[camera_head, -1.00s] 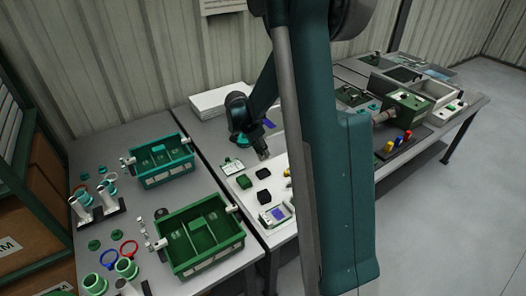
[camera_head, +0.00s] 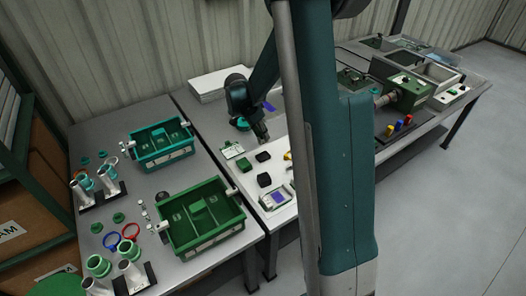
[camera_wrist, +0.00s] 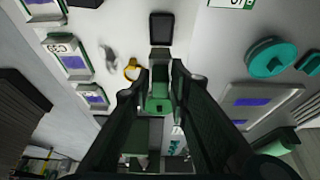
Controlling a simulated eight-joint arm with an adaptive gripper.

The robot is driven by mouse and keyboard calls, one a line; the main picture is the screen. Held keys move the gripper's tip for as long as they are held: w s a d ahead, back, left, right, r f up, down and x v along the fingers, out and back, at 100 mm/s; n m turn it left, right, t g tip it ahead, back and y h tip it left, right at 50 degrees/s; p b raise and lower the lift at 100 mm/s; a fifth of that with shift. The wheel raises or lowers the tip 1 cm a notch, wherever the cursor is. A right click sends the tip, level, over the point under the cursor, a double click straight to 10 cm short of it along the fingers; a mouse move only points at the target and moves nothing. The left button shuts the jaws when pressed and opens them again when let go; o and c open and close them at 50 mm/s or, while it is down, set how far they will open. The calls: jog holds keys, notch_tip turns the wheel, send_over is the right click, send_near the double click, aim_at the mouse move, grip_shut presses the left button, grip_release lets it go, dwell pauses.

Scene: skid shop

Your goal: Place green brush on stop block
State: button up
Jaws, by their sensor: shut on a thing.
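My gripper (camera_wrist: 160,80) is shut on a green piece (camera_wrist: 159,92), which looks like the green brush. A dark end (camera_wrist: 160,54) sits at the front of this piece. In the head view my gripper (camera_head: 263,138) hangs over the white board, and the held piece is too small to make out. A black rectangular block (camera_wrist: 161,27) lies just ahead of the held piece, apart from it. In the head view two small black blocks (camera_head: 262,156) (camera_head: 264,180) lie on the board. I cannot tell which one is the stop block.
A small green block (camera_head: 244,165) and a grey device with a blue screen (camera_head: 276,198) lie nearby. A teal round part (camera_wrist: 270,58) is at the right in the wrist view. Green (camera_head: 202,252) and teal (camera_head: 165,160) bins stand on the left table.

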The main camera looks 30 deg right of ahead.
notch_tip(320, 180, up, 4)
jog(key=p, duration=0.3)
send_over(264, 177)
jog(key=shift+f, duration=0.1)
jog(key=shift+f+b, duration=0.65)
jog(key=shift+f, duration=2.5)
jog(key=shift+f, duration=0.1)
jog(key=shift+f+b, duration=0.45)
jog(key=shift+f, duration=1.3)
jog(key=shift+f, duration=0.15)
jog(key=o, duration=0.9)
